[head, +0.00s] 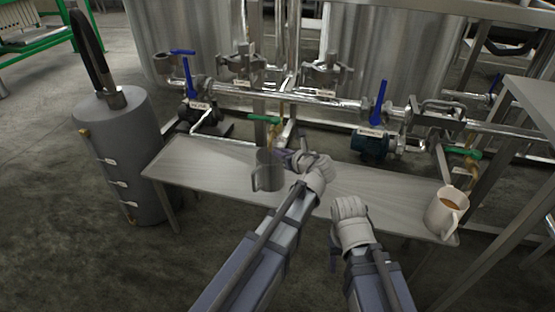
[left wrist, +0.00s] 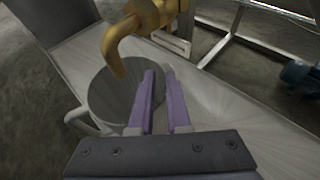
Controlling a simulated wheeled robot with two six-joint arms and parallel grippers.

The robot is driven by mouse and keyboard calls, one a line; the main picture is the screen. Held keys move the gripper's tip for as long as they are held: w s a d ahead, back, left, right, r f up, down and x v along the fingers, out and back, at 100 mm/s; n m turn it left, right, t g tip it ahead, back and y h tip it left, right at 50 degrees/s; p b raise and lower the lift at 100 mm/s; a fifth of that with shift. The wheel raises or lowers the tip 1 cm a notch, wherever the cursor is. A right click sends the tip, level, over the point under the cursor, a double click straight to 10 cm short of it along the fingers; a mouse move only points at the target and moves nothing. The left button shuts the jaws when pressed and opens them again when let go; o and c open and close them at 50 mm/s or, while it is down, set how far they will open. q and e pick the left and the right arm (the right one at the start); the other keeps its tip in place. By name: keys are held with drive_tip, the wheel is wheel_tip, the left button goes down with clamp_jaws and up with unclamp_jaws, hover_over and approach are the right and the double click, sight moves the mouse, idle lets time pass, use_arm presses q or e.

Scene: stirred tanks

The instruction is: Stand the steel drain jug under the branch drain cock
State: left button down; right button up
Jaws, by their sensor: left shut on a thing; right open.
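The steel jug (head: 268,175) is upright at the middle of the bench, its handle to the left. My left gripper (head: 284,156) is shut on its right wall. In the left wrist view, the purple fingers (left wrist: 163,98) straddle the wall of the jug (left wrist: 113,93). A brass drain cock with a green handle (head: 263,119) is just above and behind the jug. In the left wrist view, the down-turned spout of the cock (left wrist: 113,50) overlaps the jug's mouth. I cannot tell whether the jug's base touches the bench. My right gripper (head: 335,240) is low near the bench's front edge, its fingers mostly hidden.
A cream jug with brown liquid (head: 446,213) stands at the bench's right end, below another green-handled cock (head: 464,152). A grey cylinder (head: 125,150) stands left of the bench (head: 190,165). Pipes with blue-handled valves (head: 378,100) run behind. The bench's left part is clear.

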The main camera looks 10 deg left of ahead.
use_arm(q)
wheel_tip(320, 180, down, 4)
drive_tip(key=b, duration=0.3)
drive_tip(key=shift+r, duration=0.35)
drive_tip(key=c, duration=0.9)
unclamp_jaws()
drive_tip(key=shift+o, duration=0.2)
